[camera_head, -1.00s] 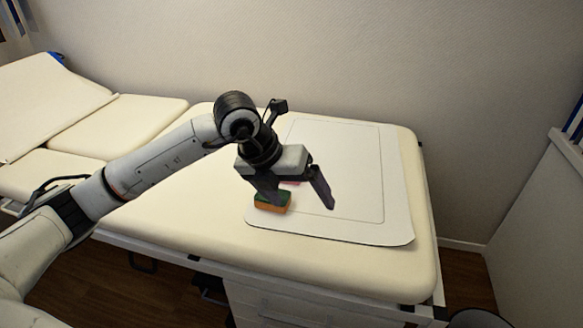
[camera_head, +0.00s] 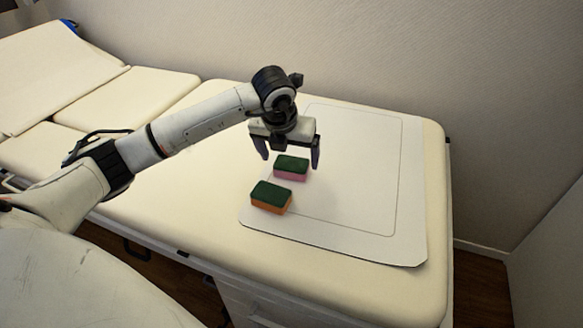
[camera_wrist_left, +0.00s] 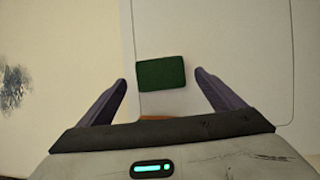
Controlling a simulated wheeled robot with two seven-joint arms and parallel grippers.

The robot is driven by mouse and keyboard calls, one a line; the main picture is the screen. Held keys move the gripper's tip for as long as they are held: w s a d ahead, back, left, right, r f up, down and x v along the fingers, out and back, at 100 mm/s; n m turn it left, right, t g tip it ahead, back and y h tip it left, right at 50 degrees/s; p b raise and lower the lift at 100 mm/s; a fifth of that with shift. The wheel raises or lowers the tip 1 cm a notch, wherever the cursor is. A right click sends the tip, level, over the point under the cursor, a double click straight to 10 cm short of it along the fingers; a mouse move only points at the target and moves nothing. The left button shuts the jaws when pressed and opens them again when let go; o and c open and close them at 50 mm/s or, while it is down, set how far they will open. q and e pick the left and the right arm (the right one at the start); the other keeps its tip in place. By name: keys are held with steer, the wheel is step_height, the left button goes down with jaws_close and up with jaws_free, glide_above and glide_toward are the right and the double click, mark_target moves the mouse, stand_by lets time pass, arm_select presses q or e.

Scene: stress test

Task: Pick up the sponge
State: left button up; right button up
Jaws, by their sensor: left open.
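Two sponges lie on the white mat. One sponge has a green top and pink lower half (camera_head: 291,168), and the other has a green top and orange lower half (camera_head: 271,197), nearer the front. My left gripper (camera_head: 290,160) is open and empty over the pink-sided sponge, one finger to each side of it in the picture. In the left wrist view, a green sponge top (camera_wrist_left: 161,74) shows between the open fingers (camera_wrist_left: 160,78), with gaps on both sides. A strip of orange (camera_wrist_left: 157,117) shows below it, mostly hidden by the gripper body. My right gripper is not in view.
The white mat (camera_head: 350,225) with a thin printed outline lies on a cream padded table (camera_head: 190,225). The mat's right part is clear. A wall stands behind, and a grey surface (camera_head: 550,260) stands at the right beyond a floor gap.

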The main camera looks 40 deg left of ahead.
mark_target(291, 165)
arm_select(q)
steer(key=shift+x, duration=1.35)
steer(key=c, duration=1.1)
step_height(291, 165, up, 10)
steer(key=shift+p, duration=0.3)
